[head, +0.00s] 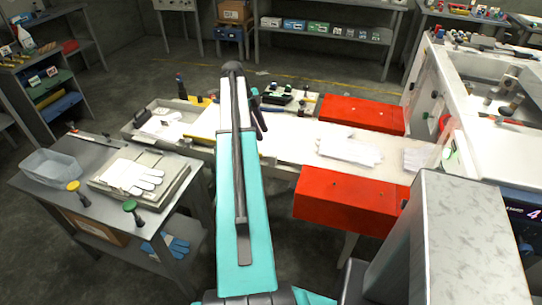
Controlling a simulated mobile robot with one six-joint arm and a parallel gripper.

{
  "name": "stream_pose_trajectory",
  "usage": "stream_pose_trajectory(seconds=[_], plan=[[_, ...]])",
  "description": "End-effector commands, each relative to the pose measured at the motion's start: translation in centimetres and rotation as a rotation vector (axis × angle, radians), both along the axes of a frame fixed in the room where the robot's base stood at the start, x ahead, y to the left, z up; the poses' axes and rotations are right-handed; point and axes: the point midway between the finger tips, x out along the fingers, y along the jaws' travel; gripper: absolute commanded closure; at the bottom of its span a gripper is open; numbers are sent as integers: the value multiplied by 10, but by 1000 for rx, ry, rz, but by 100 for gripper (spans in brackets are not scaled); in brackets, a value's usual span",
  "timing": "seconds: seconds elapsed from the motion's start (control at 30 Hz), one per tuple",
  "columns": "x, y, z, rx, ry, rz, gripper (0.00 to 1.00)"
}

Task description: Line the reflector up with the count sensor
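I cannot make out the reflector or the count sensor for certain in the head view; both are too small or hidden. A white film belt (290,148) runs across the middle between two red housings, a rear one (362,114) and a front one (350,203). White gloves (348,149) lie on it. My turquoise arm stands up in front of the belt's left part and hides some of it. A dark part beside the arm's upper end may be my gripper (259,117); its fingers and what they hold do not show clearly.
A grey table (60,205) at left holds a clear bin (52,168), a glove tray (142,178), and yellow and green knobs. A white machine (480,75) stands at right, with a lit display below. Shelves line the back. Open floor lies behind the belt.

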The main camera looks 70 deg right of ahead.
Motion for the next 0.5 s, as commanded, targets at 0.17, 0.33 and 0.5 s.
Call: stream_pose_trajectory(seconds=[0.17, 0.33, 0.5], plan=[[0, 2, -5, 1, 0, 4, 64], [-4, 3, -17, 1, 1, 6, 64], [-11, 3, -34, 2, 1, 7, 64]])
